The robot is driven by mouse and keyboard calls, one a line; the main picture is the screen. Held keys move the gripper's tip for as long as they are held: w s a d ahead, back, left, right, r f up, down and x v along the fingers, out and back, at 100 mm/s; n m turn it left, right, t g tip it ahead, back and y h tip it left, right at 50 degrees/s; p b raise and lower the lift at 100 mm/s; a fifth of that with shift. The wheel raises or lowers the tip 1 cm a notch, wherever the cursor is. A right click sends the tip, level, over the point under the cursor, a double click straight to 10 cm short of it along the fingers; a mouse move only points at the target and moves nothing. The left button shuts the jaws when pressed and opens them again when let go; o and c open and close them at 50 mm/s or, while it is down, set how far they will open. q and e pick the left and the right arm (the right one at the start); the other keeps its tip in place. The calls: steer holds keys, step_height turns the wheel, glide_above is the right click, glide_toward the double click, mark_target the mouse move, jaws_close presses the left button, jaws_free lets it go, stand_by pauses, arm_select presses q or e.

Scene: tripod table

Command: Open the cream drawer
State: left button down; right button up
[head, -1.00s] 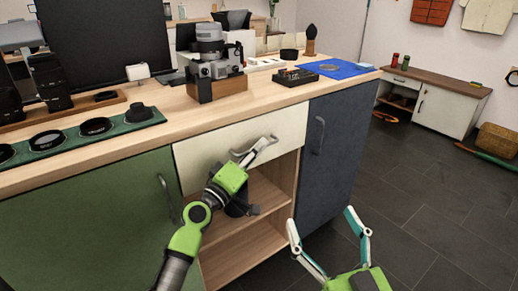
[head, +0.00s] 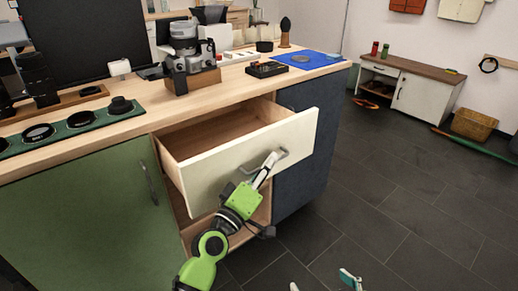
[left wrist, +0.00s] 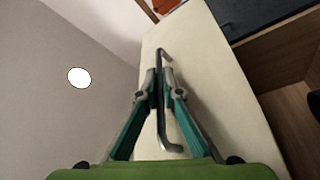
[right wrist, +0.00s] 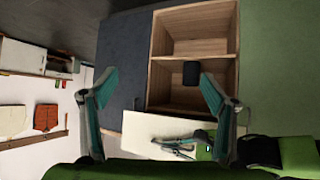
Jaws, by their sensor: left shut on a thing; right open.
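The cream drawer (head: 235,165) stands pulled well out of the counter in the head view, and its inside shows empty where visible. Its grey bar handle (head: 277,158) is on the front face. My left gripper (head: 267,170) is shut on this handle. In the left wrist view the fingers (left wrist: 160,92) close around the handle (left wrist: 168,140) against the cream front (left wrist: 205,75). My right gripper (right wrist: 160,88) is open and empty, apart from the drawer; only its fingertips show at the bottom edge of the head view.
A green door (head: 90,210) is left of the drawer and a dark blue door (head: 310,150) right of it. An open shelf space (right wrist: 190,45) lies below. A camera (head: 188,60) and lens trays stand on the wooden top (head: 150,112).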

arm_select(q)
steer(key=s+d+p, duration=0.2)
steer(key=s+d, duration=0.2)
steer(key=s, duration=0.2)
steer(key=shift+d+p, duration=0.2)
steer(key=shift+p, duration=0.1)
arm_select(e)
steer(key=s+d+f+g+h, duration=0.1)
steer(key=s+d+f+g, duration=0.1)
steer(key=s, duration=0.4)
steer(key=s+d+f+g, duration=0.2)
steer(key=s+f+g, duration=0.2)
steer(key=s, duration=0.3)
steer(key=shift+s+d+g+h, duration=0.15)
steer(key=shift+s+g+h, duration=0.05)
steer(key=shift+g+h, duration=0.25)
arm_select(q)
steer(key=c, duration=2.5)
jaws_free()
steer(key=shift+c, duration=0.2)
steer(key=shift+o, duration=0.3)
steer(key=shift+s, duration=0.1)
